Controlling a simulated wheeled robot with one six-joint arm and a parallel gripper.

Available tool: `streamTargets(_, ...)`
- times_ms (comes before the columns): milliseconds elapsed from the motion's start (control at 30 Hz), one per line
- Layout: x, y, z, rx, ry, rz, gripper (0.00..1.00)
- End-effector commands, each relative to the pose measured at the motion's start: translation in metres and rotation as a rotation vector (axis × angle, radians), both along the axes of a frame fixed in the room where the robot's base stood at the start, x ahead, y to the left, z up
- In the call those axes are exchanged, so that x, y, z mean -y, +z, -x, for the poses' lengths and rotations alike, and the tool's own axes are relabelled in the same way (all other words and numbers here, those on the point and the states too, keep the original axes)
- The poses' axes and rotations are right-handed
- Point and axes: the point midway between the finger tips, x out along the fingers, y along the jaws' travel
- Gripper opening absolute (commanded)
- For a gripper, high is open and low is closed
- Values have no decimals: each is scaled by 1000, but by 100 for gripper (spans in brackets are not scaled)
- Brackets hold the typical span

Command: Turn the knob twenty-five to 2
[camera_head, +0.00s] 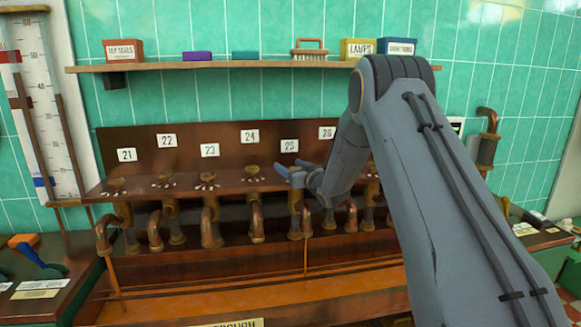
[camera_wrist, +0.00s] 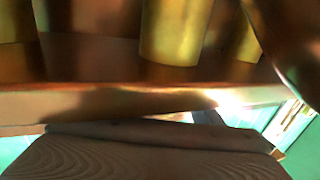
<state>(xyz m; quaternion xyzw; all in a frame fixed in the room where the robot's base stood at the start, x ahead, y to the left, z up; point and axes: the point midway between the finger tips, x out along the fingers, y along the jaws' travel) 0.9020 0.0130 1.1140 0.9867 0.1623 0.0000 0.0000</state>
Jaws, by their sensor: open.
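The white label 25 (camera_head: 289,146) is on the brown back panel. My gripper (camera_head: 290,171) is just below this label, in front of the shelf where the knobs sit. It is open, with its blue-grey fingers pointing left. The knob under label 25 cannot be made out, since my gripper and arm cover that spot. Its pointer setting cannot be read. In the wrist view, brass cylinders (camera_wrist: 175,32) stand close behind a wooden edge (camera_wrist: 110,103); I cannot tell which knob or pipe they belong to.
Other brass knobs, such as the one under label 24 (camera_head: 252,171), sit in a row to the left with white marks around them. Curved copper spouts (camera_head: 256,225) hang below. A wall shelf (camera_head: 230,65) with small boxes runs above. My arm covers the right side.

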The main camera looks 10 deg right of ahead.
Motion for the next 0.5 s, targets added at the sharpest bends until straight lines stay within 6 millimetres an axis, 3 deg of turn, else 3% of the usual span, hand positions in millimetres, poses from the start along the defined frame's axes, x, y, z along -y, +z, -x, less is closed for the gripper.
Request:
streamTargets(100, 0, 0, 0, 0, 0, 0, 60)
streamTargets(333, 0, 0, 0, 0, 0, 0, 21)
streamTargets(500, 0, 0, 0, 2, 12, -1, 19)
